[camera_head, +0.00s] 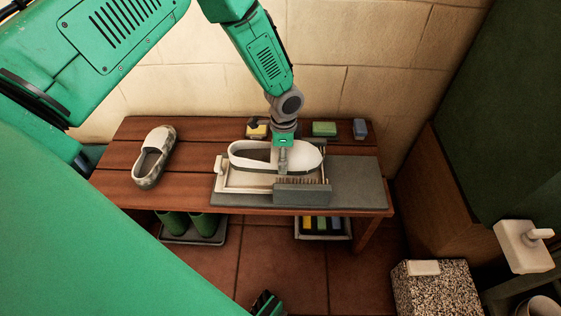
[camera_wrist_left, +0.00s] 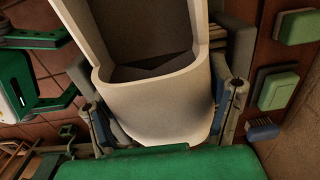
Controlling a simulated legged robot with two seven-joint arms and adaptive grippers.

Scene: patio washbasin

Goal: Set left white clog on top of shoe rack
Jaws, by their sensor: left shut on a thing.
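A white clog (camera_head: 303,155) with a dark inside is in my left gripper (camera_head: 283,165), over a cream tray (camera_head: 232,187) with a grey brush block on the bench. In the left wrist view my left gripper (camera_wrist_left: 165,105) is shut on the clog (camera_wrist_left: 160,108), a finger at each side. Whether the clog touches the tray is hidden. A second white clog (camera_head: 154,155) with a stained edge lies on the left of the wooden bench (camera_head: 115,180). My right gripper (camera_head: 265,303) shows at the bottom edge; its spread fingers show in the left wrist view (camera_wrist_left: 65,70). No separate shoe rack is clearly identifiable.
Yellow (camera_head: 257,130), green (camera_head: 324,129) and blue (camera_head: 360,128) blocks stand along the bench's back. A grey mat (camera_head: 357,182) covers its right part. Green boots (camera_head: 190,224) and a tray (camera_head: 323,236) are below. A speckled block (camera_head: 435,290) stands right. The bench between the clogs is clear.

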